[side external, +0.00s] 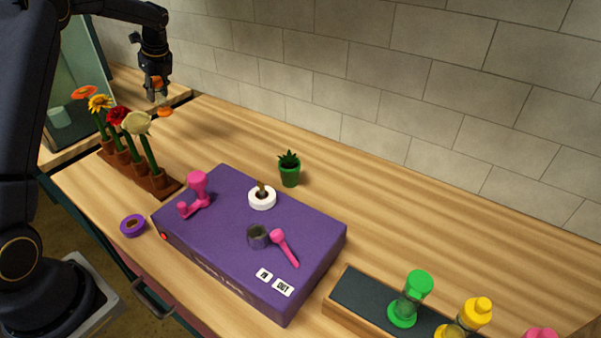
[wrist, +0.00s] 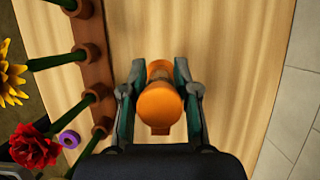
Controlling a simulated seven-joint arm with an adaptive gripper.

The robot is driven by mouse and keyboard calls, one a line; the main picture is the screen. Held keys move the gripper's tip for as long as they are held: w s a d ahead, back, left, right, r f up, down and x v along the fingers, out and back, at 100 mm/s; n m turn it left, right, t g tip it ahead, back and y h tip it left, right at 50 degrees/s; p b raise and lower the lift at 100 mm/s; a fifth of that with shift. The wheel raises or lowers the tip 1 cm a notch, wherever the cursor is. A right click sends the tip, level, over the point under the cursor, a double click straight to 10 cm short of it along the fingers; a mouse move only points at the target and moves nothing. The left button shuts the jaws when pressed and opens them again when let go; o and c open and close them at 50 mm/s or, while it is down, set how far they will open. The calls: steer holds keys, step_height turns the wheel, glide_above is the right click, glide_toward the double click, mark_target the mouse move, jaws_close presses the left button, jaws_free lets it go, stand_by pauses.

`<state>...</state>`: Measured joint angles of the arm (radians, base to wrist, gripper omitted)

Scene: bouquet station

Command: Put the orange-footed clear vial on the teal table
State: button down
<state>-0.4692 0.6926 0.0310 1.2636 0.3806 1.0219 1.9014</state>
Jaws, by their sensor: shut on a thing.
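My gripper (side external: 157,92) is raised at the back left, above the wooden worktop. It is shut on the orange-footed clear vial (side external: 165,112), which shows orange at both ends and hangs below the fingers, clear of the surface. In the wrist view, my gripper's two fingers (wrist: 158,75) press on either side of the vial, and its round orange end (wrist: 160,103) faces the camera. The clear middle is mostly hidden.
A brown rack of flowers (side external: 158,185) stands left, near my gripper. A purple box (side external: 215,225) carries pink tools and a white ring. A green plant pot (side external: 289,172) stands behind it. A dark tray (side external: 375,298) holds green and yellow vials. The back worktop is clear.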

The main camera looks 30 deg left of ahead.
mark_target(160, 108)
steer(key=f, duration=0.5)
steer(key=shift+s+a+f, duration=0.25)
steer(key=shift+s+a, duration=0.05)
steer(key=shift+f, duration=2.2)
steer(key=shift+f, duration=0.15)
steer(key=c, duration=0.9)
jaws_free()
steer(key=shift+o, duration=0.2)
